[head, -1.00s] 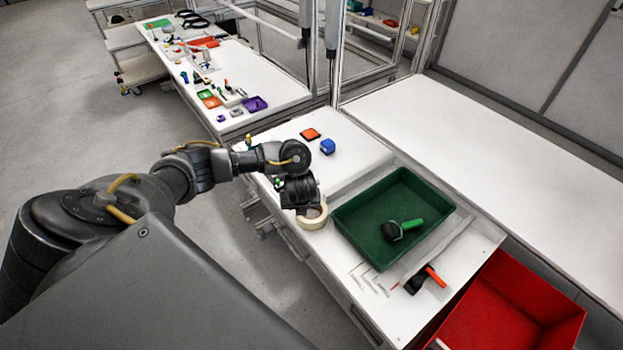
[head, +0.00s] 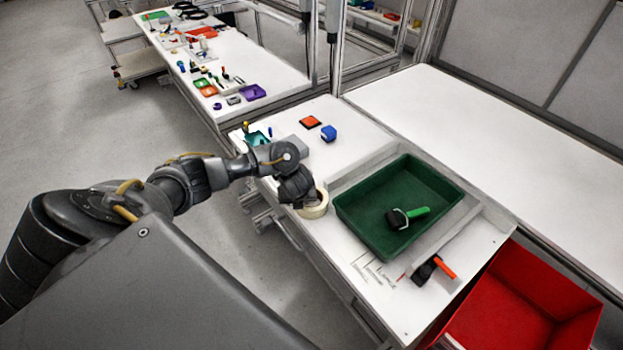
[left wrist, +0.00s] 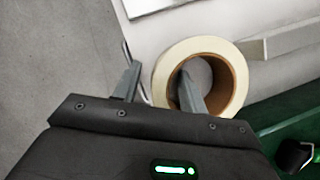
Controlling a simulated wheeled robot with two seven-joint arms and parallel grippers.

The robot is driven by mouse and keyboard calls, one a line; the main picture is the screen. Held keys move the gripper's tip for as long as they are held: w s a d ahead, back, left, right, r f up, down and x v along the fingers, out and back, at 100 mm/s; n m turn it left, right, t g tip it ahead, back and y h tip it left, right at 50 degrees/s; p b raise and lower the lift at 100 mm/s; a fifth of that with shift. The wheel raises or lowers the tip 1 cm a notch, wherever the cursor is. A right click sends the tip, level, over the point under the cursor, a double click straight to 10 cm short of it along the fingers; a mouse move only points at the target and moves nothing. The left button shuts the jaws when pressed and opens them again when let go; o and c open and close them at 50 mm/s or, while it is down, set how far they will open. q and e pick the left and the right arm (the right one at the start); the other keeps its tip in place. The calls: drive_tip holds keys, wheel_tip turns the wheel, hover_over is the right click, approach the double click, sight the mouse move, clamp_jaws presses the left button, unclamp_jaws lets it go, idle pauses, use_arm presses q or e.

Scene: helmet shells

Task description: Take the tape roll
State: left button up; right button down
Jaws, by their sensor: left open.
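The tape roll (head: 316,207), cream with a brown core, lies flat near the table's left edge, beside the green tray. It also shows in the left wrist view (left wrist: 241,74). My left gripper (head: 299,203) is open at the roll and partly hides it in the head view. In the left wrist view my left gripper (left wrist: 160,70) has one finger over or in the roll's hole and the other outside its left side. The roll's near-left wall lies between them. Whether the fingers touch it I cannot tell. My right gripper is not in view.
The green tray (head: 447,181) holds a green-handled tool (head: 407,216). An orange-handled tool (head: 436,268) lies in front of it. A red bin (head: 570,285) stands at the right.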

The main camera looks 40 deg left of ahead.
use_arm(q)
drive_tip(key=shift+f, duration=0.1)
clamp_jaws()
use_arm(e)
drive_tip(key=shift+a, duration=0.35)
